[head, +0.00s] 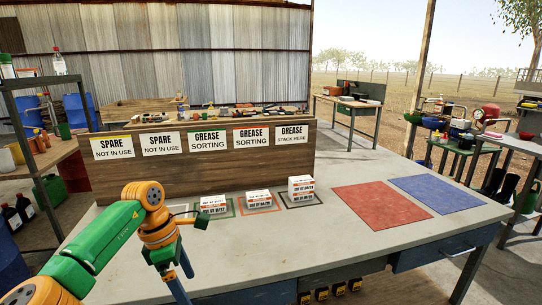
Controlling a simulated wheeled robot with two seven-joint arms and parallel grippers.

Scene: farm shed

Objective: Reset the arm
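My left arm comes in from the lower left. Its gripper (189,289) hangs over the front left of the bench (330,253), with two blue fingers apart and nothing seen between them. My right gripper is out of view. A white carton (213,203) sits in the green outlined square, and another white carton (259,198) sits in the red outlined square. In the black outlined square an upper carton (301,184) rests on a lower carton (301,198). The three squares lie below the "GREASE" signs (251,137).
A wooden board (140,180) with signs rises behind the cartons, with clutter beyond it. A red mat (384,205) and a blue mat (437,193) lie empty on the right. The bench front is clear. Side tables with bottles and tools stand left and right.

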